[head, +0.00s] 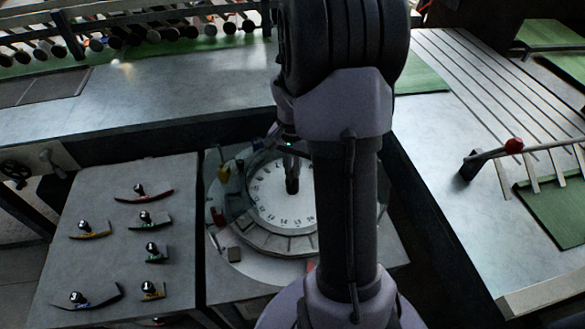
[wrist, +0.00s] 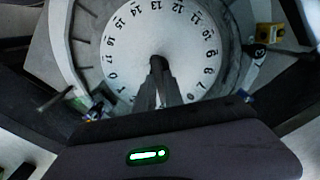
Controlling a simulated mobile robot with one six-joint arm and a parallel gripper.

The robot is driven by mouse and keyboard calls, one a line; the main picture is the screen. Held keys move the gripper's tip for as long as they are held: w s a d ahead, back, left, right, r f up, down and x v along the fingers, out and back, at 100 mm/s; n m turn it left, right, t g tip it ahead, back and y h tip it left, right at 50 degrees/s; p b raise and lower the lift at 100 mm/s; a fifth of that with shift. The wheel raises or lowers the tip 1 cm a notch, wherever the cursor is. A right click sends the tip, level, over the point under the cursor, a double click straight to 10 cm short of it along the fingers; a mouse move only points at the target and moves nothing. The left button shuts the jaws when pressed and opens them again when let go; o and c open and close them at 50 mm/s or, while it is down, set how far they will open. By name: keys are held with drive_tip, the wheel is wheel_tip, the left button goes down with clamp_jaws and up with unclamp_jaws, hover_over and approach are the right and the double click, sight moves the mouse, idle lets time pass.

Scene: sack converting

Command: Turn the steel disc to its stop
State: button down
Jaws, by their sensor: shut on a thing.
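The steel disc (head: 270,200) is pale, round and flat, with black numbers around its rim. It lies in a ring with segments on the round plate to the left of my arm. It fills the upper middle of the wrist view (wrist: 125,60). My gripper (head: 292,183) reaches down to the disc's middle. In the wrist view its fingers (wrist: 158,78) are shut on a small dark knob (wrist: 158,62) at the disc's centre. The fingers hide most of the knob, and my arm hides the disc's right part in the head view.
A grey panel (head: 70,210) with several small black-knobbed, coloured handles stands left of the disc. A yellow block (wrist: 268,33) and a black round part sit by the ring.

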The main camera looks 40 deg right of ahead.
drive_tip(key=shift+m+b, duration=0.85)
drive_tip(key=shift+m, duration=2.05)
drive_tip(key=shift+m+b, duration=0.8)
drive_tip(key=shift+m, duration=1.9)
drive_tip(key=c, duration=1.4)
unclamp_jaws()
drive_tip(key=shift+c, duration=0.2)
wheel_tip(320, 180, up, 18)
drive_tip(key=p, duration=0.6)
drive_tip(key=shift+f, duration=0.25)
